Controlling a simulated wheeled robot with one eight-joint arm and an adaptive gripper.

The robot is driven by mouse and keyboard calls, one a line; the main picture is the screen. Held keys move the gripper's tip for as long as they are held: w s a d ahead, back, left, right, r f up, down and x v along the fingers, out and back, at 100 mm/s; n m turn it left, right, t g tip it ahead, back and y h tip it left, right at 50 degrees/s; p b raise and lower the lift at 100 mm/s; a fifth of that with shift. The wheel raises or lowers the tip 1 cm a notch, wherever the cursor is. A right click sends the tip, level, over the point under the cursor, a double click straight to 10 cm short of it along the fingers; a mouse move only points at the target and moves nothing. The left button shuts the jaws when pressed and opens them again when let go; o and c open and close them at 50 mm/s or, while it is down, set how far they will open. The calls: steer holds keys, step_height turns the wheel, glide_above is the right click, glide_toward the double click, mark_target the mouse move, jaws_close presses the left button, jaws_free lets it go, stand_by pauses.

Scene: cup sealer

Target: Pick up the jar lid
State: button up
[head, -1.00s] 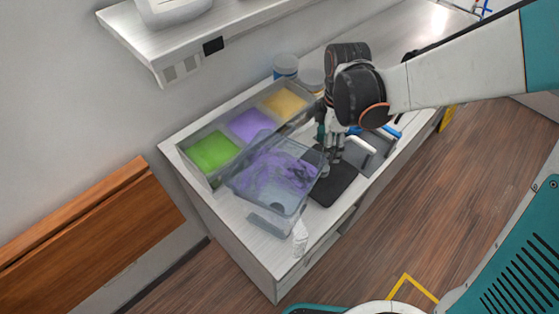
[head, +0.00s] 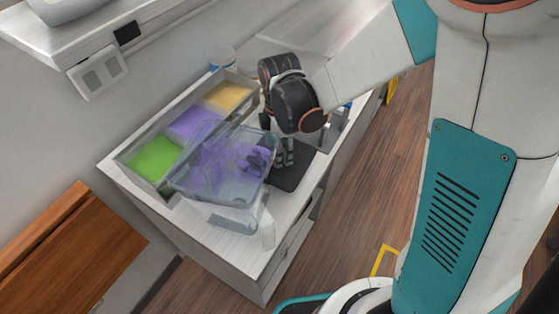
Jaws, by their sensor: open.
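My gripper (head: 284,158) points down over the dark mat (head: 300,172), just right of a clear plastic bin with purple contents. It is small in the head view and partly covered by my dark wrist. Its fingers are open, and I see nothing held between them. A white jar (head: 221,58) with a blue rim stands at the back of the counter, behind the tray. I cannot make out a separate jar lid; it may be hidden behind my arm or too small to tell.
The clear bin (head: 185,183) stands close to my gripper. Behind it is a tray (head: 126,150) with green, purple and yellow sections. A clear object (head: 267,232) is at the counter's front edge. A shelf (head: 100,30) hangs at upper left. Wood floor is open at right.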

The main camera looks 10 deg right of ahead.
jaws_close()
steer(key=shift+r, duration=0.1)
